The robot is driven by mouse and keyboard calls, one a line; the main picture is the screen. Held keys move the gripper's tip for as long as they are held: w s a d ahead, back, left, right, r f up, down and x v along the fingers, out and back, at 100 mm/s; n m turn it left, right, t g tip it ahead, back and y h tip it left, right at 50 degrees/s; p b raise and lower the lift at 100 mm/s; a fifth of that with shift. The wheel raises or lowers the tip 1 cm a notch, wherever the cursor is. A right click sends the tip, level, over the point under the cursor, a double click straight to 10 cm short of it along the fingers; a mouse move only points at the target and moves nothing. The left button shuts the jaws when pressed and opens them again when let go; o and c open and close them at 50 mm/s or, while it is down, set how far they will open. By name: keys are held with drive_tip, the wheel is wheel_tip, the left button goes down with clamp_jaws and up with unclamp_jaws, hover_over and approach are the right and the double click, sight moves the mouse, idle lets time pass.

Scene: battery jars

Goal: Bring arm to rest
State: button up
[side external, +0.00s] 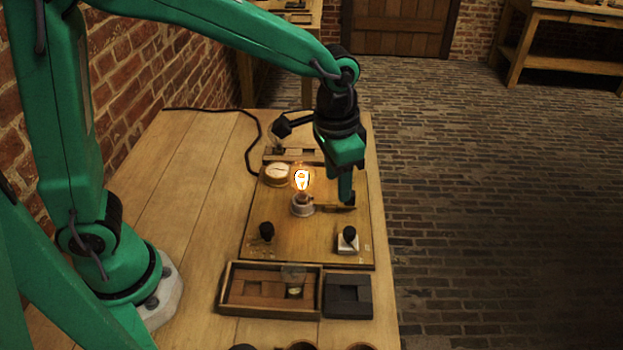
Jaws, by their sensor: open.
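My green gripper (346,188) points down over the right side of a wooden board (283,230) on the table. It is open, and no object shows between its fingers. Its far finger is largely hidden. A lit bulb (302,180) glows in a white socket (303,207) just left of the gripper. A brass-coloured strip (336,209) lies at the fingertips; I cannot tell whether they touch it.
A round dial (278,173) and two black knobs, left (266,231) and right (349,236), are on the board. A wooden tray (228,293) holding a clear bulb (293,281) and a dark block (348,295) stand in front.

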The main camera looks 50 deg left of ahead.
drive_tip(key=s+a+r+n+t, duration=0.2)
drive_tip(key=s+a+r, duration=0.2)
drive_tip(key=s+a, duration=0.3)
drive_tip(key=s+a+r+n+t, duration=0.2)
drive_tip(key=s+a+r, duration=0.2)
drive_tip(key=s+a, duration=0.3)
drive_tip(key=shift+s+a+n+t, duration=0.2)
drive_tip(key=shift+a+n+t, duration=0.2)
drive_tip(key=shift+a, duration=0.35)
idle(0.4)
